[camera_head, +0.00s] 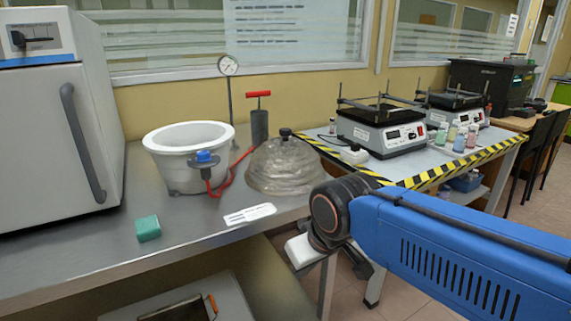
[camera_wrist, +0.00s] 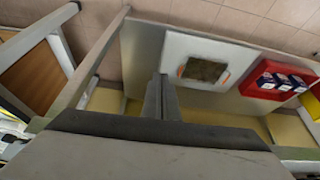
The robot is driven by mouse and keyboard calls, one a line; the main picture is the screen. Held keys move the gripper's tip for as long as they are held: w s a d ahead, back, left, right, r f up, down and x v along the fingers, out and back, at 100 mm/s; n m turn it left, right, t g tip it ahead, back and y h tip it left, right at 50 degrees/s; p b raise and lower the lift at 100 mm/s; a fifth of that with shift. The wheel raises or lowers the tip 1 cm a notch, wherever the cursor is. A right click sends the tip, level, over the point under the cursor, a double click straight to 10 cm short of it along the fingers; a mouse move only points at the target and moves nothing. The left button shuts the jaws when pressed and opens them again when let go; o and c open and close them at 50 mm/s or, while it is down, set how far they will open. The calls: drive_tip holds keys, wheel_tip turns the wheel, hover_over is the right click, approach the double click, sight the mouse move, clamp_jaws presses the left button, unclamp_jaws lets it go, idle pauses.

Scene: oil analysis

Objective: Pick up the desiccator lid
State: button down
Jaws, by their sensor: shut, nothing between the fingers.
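The desiccator lid (camera_head: 284,166) is a clear, greyish dome with a black knob (camera_head: 285,133) on top. It rests on the steel bench, right of the white desiccator bowl (camera_head: 190,160), which stands open at the top. My gripper shows in the wrist view (camera_wrist: 161,82), its two dark fingers together with nothing between them. It points down past the bench edge toward a lower shelf, apart from the lid. In the head view my blue arm comes in from the right and ends in front of the bench; the fingers are hidden there. The lid is not in the wrist view.
A white label (camera_head: 250,214) and green block (camera_head: 147,228) lie in front. An oven (camera_head: 55,110) stands left, shakers (camera_head: 381,128) right. A red box (camera_wrist: 277,80) sits on the lower shelf.

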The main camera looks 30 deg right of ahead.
idle(0.3)
drive_tip(key=c, duration=1.8)
unclamp_jaws()
drive_tip(key=shift+w+r, duration=0.15)
drive_tip(key=shift+r, duration=0.05)
drive_tip(key=o, duration=1.5)
drive_tip(key=w+r+n, duration=0.2)
drive_tip(key=w+r, duration=0.2)
drive_tip(key=r, duration=0.2)
drive_tip(key=shift+d+r+g, duration=0.3)
drive_tip(key=shift+d+r, duration=0.05)
drive_tip(key=shift+d, duration=0.1)
drive_tip(key=shift+o, duration=0.7)
drive_tip(key=w+d+r+n, duration=0.1)
drive_tip(key=w+r+n, duration=0.1)
drive_tip(key=w+r, duration=0.3)
drive_tip(key=w+d+r+n+g, duration=0.1)
drive_tip(key=w+d+r+n, duration=0.1)
drive_tip(key=w+r, duration=0.3)
wheel_tip(320, 180, up, 4)
drive_tip(key=shift+f+n, duration=0.1)
drive_tip(key=shift+n, duration=0.4)
wheel_tip(320, 180, up, 16)
drive_tip(key=n+g, duration=0.3)
drive_tip(key=n, duration=0.6)
hover_over(285, 129)
wheel_tip(285, 129, down, 11)
drive_tip(key=shift+f, duration=3.1)
